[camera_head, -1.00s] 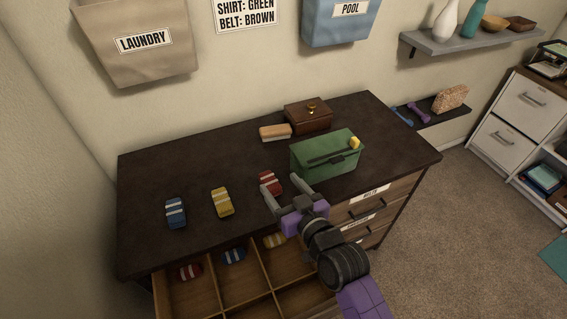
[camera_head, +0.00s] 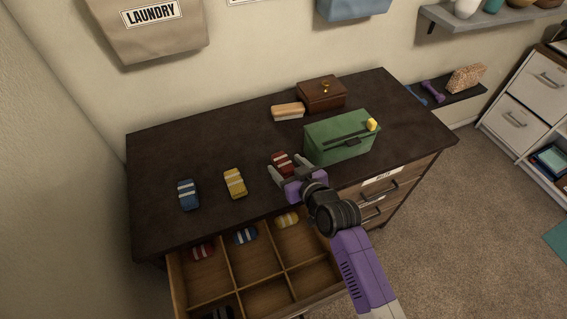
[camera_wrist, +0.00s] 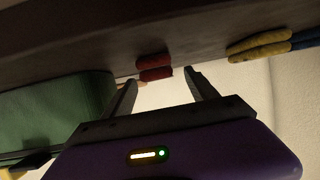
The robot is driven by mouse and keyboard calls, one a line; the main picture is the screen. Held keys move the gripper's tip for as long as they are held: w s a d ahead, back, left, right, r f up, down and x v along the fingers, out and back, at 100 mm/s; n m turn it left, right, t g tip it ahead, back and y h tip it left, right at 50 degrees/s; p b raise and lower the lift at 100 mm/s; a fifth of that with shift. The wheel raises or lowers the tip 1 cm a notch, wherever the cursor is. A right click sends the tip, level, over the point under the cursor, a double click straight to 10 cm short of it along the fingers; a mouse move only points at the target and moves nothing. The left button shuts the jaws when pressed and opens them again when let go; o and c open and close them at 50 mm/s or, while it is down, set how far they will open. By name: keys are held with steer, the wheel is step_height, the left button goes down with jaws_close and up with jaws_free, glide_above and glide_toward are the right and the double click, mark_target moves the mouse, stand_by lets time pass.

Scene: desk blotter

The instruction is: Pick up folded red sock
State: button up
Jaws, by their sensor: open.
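The folded red sock (camera_head: 281,160), with pale stripes, lies on the dark dresser top between a folded yellow sock and a green box. My gripper (camera_head: 289,168) is open, with its fingers close to the near end of the red sock. In the wrist view the red sock (camera_wrist: 155,68) shows ahead, between the two open fingertips (camera_wrist: 162,78). I cannot tell whether the fingers touch it. Another folded red sock (camera_head: 203,251) lies in a compartment of the open drawer.
The green box (camera_head: 340,139) stands close right of the red sock. The yellow sock (camera_head: 235,183) and a blue sock (camera_head: 188,195) lie to the left. A tan-and-white block (camera_head: 288,112) and a brown box (camera_head: 321,96) stand behind. The open divided drawer (camera_head: 262,262) juts out below.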

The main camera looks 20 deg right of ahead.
mark_target(284, 163)
steer(key=shift+x, duration=1.85)
steer(key=c, duration=1.4)
